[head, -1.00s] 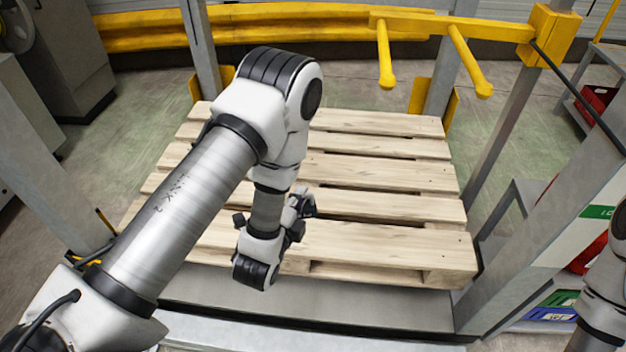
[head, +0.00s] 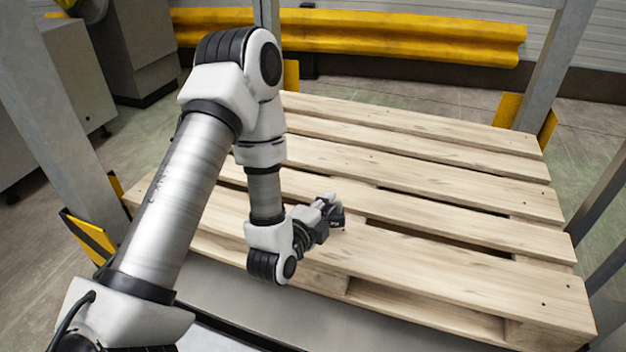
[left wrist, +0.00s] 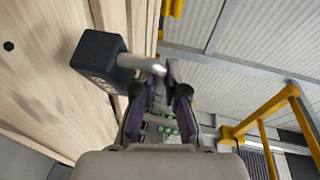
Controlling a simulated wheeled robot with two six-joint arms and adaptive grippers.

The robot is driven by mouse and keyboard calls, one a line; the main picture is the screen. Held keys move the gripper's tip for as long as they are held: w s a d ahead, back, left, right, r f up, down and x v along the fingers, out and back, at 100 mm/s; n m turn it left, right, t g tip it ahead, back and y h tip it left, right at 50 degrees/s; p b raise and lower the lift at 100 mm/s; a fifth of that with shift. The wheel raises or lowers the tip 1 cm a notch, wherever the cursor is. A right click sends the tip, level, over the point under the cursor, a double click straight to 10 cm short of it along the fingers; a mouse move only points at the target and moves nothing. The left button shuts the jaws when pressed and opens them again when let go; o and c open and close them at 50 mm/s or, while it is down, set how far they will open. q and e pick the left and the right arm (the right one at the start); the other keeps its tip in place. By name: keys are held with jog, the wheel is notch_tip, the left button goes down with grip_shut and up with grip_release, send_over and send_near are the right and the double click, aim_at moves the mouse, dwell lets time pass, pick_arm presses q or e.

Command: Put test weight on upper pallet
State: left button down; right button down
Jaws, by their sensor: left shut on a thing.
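The test weight is a small dark block (left wrist: 98,60) with a pale metal handle, left of the fingers in the left wrist view. My left gripper (left wrist: 160,88) is shut on its handle. In the head view the left gripper (head: 322,208) points right over the front-left part of the wooden pallet (head: 430,184), with the dark weight (head: 338,220) at its tip, partly hidden by the fingers. I cannot tell whether the weight touches the planks. The pallet's top is otherwise bare. My right gripper is out of view.
Grey posts stand at the left (head: 55,120) and back right (head: 555,60) of the pallet. A yellow guard rail (head: 400,35) runs behind it. A yellow-and-black corner guard (head: 88,237) is at the front left. The planks right of the gripper are clear.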

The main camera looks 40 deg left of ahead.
pick_arm(q)
jog(key=a+f+b, duration=0.1)
jog(key=a, duration=0.3)
jog(key=w+a+f+b, duration=0.1)
jog(key=a+f+b, duration=0.1)
jog(key=a, duration=0.2)
jog(key=w+a+f+b, duration=0.1)
jog(key=a+f, duration=0.1)
jog(key=a, duration=0.3)
jog(key=shift+w+a+f, duration=0.1)
jog(key=shift+w+f, duration=0.05)
jog(key=shift+w, duration=0.05)
jog(key=shift+r, duration=0.25)
jog(key=c, duration=1.2)
grip_release()
jog(key=shift+s, duration=0.1)
